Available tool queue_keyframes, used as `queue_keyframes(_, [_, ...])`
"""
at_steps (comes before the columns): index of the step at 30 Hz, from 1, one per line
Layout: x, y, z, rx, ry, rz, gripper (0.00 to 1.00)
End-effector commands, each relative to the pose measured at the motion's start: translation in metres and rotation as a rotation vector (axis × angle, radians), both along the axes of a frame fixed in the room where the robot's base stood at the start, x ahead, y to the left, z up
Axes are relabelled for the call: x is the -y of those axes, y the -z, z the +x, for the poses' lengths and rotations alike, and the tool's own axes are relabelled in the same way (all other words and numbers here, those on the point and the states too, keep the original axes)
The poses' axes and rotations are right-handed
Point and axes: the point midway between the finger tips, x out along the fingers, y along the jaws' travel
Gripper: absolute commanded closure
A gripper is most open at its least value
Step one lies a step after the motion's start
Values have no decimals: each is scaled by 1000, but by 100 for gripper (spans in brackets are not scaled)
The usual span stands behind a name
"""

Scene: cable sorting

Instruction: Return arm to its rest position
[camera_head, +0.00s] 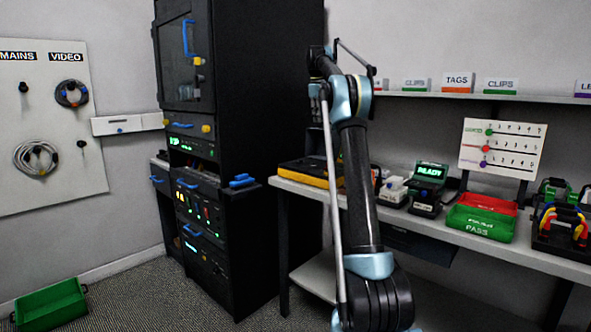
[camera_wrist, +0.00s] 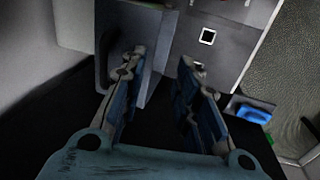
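My arm (camera_head: 358,190) rises from the bottom of the head view in front of the workbench, its upper joint near the shelf height beside the black rack. My gripper (camera_wrist: 163,70) shows in the wrist view with its two blue-padded fingers spread apart. I see nothing held between them; dark space lies in the gap. A grey box-like part with a dark handle (camera_wrist: 103,48) is behind the left finger, and I cannot tell if they touch. In the head view the gripper's fingers cannot be made out.
The black rack (camera_head: 262,110) stands close to the left of my arm. The workbench (camera_head: 470,236) holds a yellow-and-black case (camera_head: 305,172), a READY device (camera_head: 428,185), red and green trays (camera_head: 482,222) and a tool caddy. A green bin (camera_head: 50,306) sits on the floor at left. Carpet before the rack is clear.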

Motion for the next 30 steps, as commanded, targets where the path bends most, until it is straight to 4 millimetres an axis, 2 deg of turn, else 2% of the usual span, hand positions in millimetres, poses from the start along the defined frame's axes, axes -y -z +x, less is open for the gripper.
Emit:
queue_keyframes(8, [3, -11, -52, 12, 68, 21, 71])
queue_keyframes(15, [7, -11, -114, 26, 141, 43, 71])
queue_keyframes(23, [10, 2, -187, 40, 224, 69, 71])
queue_keyframes(30, [12, 27, -259, 51, 299, 93, 71])
